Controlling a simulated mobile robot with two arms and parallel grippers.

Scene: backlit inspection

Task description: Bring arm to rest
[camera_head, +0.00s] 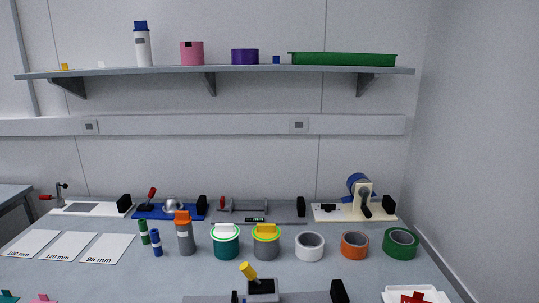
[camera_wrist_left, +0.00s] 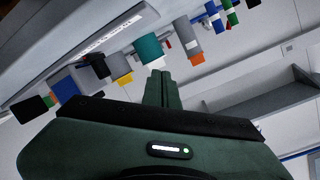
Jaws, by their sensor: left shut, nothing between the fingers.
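My left gripper (camera_wrist_left: 161,76) shows in the left wrist view as a dark green body with two narrow fingers pressed together. It is shut and nothing shows between the fingers. A green status light glows on its body. The bench objects appear tilted and upside down behind it in that view. Neither arm shows in the head view, and my right gripper is in no view.
A grey bench (camera_head: 150,268) holds a teal canister (camera_head: 226,243), a grey canister (camera_head: 266,245), an orange-capped bottle (camera_head: 185,236), tape rolls and fixtures. A white tray (camera_head: 395,296) stands front right. A wall shelf (camera_head: 230,70) hangs above. The front left has flat labelled cards (camera_head: 68,247).

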